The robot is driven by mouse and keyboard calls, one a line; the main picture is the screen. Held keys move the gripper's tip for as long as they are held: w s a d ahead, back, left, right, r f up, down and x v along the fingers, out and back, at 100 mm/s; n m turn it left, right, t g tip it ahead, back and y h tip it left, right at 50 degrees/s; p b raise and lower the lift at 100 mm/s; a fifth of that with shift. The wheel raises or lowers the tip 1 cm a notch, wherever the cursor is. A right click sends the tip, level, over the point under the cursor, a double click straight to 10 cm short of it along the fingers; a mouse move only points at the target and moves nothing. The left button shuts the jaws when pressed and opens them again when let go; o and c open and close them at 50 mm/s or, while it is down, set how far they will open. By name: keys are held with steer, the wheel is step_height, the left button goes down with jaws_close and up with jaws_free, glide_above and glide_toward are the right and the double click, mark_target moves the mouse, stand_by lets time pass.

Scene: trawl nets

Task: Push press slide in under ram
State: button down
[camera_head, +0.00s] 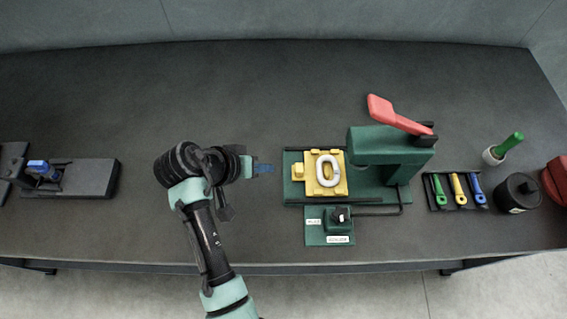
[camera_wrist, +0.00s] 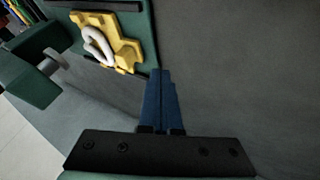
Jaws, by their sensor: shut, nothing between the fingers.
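The yellow press slide (camera_head: 311,188) sits on the green base of the press, to the left of the ram housing (camera_head: 378,146). A white oval link (camera_head: 321,172) lies on the slide. The slide and link also show at the top left of the wrist view (camera_wrist: 128,52). The press has a red lever (camera_head: 398,115) on top, tilted up to the left. My gripper (camera_head: 270,168) is shut and empty, just left of the slide's small yellow tab (camera_head: 297,171), with a gap between. Its blue fingers (camera_wrist: 160,98) are together in the wrist view. The ram's underside is hidden.
A dark fixture (camera_head: 90,176) lies far left. The table behind my gripper is clear.

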steer(key=shift+w+d+f+p, duration=0.15)
steer(key=shift+d+p, duration=0.25)
steer(key=shift+d, duration=0.7)
steer(key=shift+d+f+p, duration=0.15)
steer(key=shift+d+p, duration=0.2)
steer(key=shift+d, duration=0.75)
steer(key=p, duration=0.2)
glide_toward(325, 168)
steer(key=x, duration=0.5)
steer(key=shift+f, duration=0.1)
steer(key=shift+d, duration=0.1)
